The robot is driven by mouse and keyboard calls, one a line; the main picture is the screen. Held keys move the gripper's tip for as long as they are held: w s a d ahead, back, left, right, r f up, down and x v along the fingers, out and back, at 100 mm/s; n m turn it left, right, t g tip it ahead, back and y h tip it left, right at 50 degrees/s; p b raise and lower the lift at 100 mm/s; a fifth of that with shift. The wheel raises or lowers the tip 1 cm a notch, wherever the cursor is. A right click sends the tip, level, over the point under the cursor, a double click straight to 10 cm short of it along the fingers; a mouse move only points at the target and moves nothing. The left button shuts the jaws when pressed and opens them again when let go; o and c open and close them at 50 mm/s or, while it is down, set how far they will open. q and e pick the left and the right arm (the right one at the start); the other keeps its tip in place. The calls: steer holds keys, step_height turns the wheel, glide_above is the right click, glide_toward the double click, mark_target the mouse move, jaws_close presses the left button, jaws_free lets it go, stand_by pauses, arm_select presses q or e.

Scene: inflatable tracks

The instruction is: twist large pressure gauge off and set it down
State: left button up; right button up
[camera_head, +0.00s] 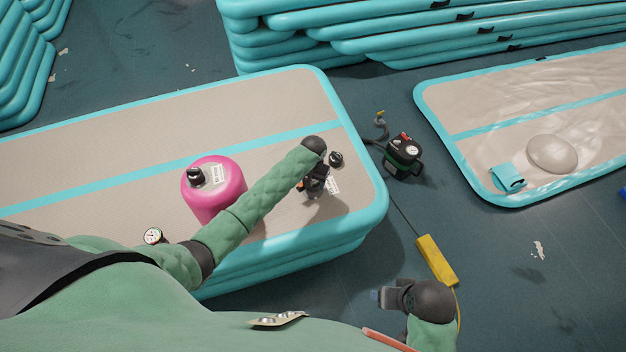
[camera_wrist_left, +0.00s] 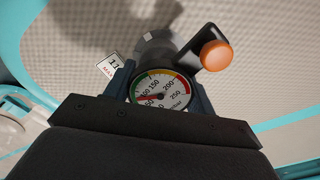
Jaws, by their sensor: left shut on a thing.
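The large pressure gauge (camera_wrist_left: 162,93), with a white dial and green, yellow and red bands, sits between the jaws of my left gripper (camera_wrist_left: 165,88) in the left wrist view. The jaws are shut on it. A grey fitting (camera_wrist_left: 154,45) lies just beyond it, beside a black lever with an orange knob (camera_wrist_left: 215,55). In the head view my left gripper (camera_head: 314,184) is over the near right end of the teal-edged inflatable track (camera_head: 285,95); the arm and gripper mostly hide the gauge. My right gripper (camera_head: 384,297) is low at the right, clear of the track; its jaw opening is unclear.
A pink tank (camera_head: 222,188) with a black valve stands on the track. A smaller round gauge (camera_head: 153,236) is near the track's front edge. A black cap (camera_head: 336,159) lies by the left wrist. A pump (camera_head: 403,156) and yellow block (camera_head: 436,261) are on the floor.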

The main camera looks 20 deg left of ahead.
arm_select(q)
steer(key=shift+r+n+p, duration=0.1)
steer(key=shift+n+p, duration=1.4)
steer(key=shift+n, duration=0.1)
steer(key=shift+n+p, duration=0.35)
steer(key=shift+n, duration=0.15)
steer(key=shift+n+p, duration=1.1)
steer(key=shift+n, duration=0.1)
steer(key=shift+n+p, duration=0.8)
steer(key=shift+n, duration=0.6)
